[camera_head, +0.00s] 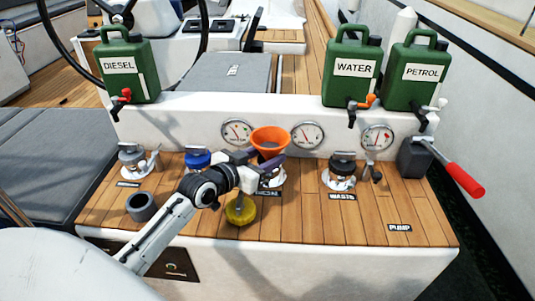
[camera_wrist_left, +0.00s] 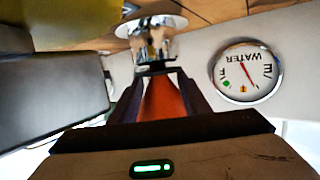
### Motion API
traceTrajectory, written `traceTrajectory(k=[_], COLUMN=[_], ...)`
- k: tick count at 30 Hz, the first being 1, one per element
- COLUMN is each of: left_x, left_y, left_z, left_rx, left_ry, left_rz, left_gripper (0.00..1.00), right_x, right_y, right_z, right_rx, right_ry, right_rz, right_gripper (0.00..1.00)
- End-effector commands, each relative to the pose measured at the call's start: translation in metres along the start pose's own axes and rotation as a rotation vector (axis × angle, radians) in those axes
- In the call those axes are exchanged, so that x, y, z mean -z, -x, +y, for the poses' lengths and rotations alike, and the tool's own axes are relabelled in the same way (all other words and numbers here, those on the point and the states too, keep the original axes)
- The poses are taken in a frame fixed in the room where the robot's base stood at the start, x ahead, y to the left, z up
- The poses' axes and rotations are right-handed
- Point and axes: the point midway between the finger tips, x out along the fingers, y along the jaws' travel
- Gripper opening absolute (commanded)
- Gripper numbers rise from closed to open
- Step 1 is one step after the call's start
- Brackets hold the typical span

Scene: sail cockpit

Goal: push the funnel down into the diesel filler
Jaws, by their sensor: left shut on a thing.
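The orange funnel (camera_head: 270,137) stands mouth up in the head view, above the middle filler (camera_head: 271,182), whose partly covered label seems to read DIESEL. My left gripper (camera_head: 262,158) is shut on the funnel from the left. In the left wrist view, the orange funnel (camera_wrist_left: 164,98) shows between the two dark fingers (camera_wrist_left: 160,92), with its narrow end towards a chrome filler (camera_wrist_left: 155,35). The gripper hides the spout in the head view, so I cannot tell how far it is in the opening. My right gripper is not in view.
A yellow cap (camera_head: 240,211) and a grey cup (camera_head: 141,207) sit in front. The blue-capped filler (camera_head: 197,159) and black waste filler (camera_head: 343,168) flank the funnel. Gauges (camera_head: 307,135) line the wall behind. A red-handled pump lever (camera_head: 462,178) juts out right. The front right deck is clear.

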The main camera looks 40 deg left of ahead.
Motion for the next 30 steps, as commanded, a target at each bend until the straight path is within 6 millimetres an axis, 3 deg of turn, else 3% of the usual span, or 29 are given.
traceTrajectory(k=[28, 29, 30], left_x=[-0.012, -0.011, -0.011], left_y=[-0.003, -0.003, -0.003], left_z=[0.0, 0.0, 0.0], left_rx=[0.0, 0.0, 0.0], left_ry=[0.0, 0.0, 0.0], left_rz=[0.002, 0.002, 0.002], left_gripper=[0.19, 0.48, 0.51], right_x=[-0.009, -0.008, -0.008], right_y=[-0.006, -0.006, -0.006], right_z=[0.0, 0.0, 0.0], right_rx=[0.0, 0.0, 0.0], right_ry=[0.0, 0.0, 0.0], right_rz=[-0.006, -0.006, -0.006], right_gripper=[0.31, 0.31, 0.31])
